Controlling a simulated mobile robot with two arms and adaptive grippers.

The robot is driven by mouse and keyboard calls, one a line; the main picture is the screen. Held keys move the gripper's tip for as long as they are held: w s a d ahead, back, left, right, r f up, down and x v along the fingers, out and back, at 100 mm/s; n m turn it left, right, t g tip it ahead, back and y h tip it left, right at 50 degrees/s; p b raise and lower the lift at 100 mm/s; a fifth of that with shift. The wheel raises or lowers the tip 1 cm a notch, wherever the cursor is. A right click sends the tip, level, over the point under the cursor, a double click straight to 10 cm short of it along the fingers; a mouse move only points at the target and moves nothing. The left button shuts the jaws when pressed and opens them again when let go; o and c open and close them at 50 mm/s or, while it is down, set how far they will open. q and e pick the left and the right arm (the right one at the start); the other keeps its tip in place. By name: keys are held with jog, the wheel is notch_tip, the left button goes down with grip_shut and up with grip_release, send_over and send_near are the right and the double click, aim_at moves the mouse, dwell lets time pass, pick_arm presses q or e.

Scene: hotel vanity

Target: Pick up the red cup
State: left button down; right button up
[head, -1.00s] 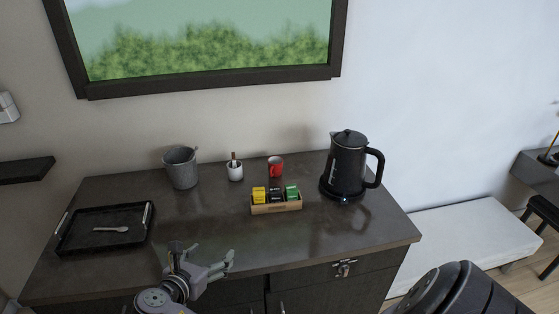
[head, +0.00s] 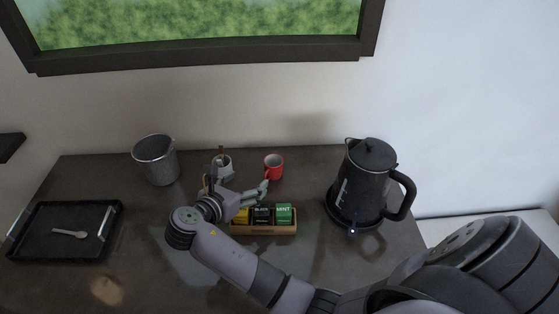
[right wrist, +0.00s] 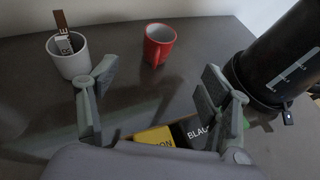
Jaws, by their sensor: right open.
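The red cup (head: 274,166) stands upright at the back of the dark counter, behind the tea box. In the right wrist view the red cup (right wrist: 159,44) is ahead of the fingers, between them in the picture, with its handle toward the camera. My right gripper (head: 237,184) is open and empty, over the counter just short of the cup and to its left. Its two spread fingers also show in the right wrist view (right wrist: 160,95). They do not touch the cup. My left gripper is out of view.
A white cup with stirrers (head: 223,166) stands left of the red cup. The tea box (head: 270,228) is in front, partly under my right gripper. A black kettle (head: 366,185) stands right. A grey bucket (head: 156,160) and black tray (head: 30,247) are left.

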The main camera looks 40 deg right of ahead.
aim_at(277, 159)
jog(key=p+x, duration=0.1)
jog(key=x, duration=0.7)
jog(key=shift+w+d, duration=0.15)
jog(key=shift+d, duration=0.1)
jog(key=shift+p+x, duration=0.3)
jog(key=shift+x, duration=0.7)
jog(key=shift+f, duration=0.1)
jog(key=x, duration=0.6)
jog(key=shift+p, duration=0.3)
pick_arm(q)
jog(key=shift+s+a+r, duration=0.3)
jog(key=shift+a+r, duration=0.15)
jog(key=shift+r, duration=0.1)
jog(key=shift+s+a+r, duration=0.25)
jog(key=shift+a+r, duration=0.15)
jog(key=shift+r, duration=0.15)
pick_arm(e)
jog(key=shift+a, duration=0.1)
jog(key=shift+c, duration=0.3)
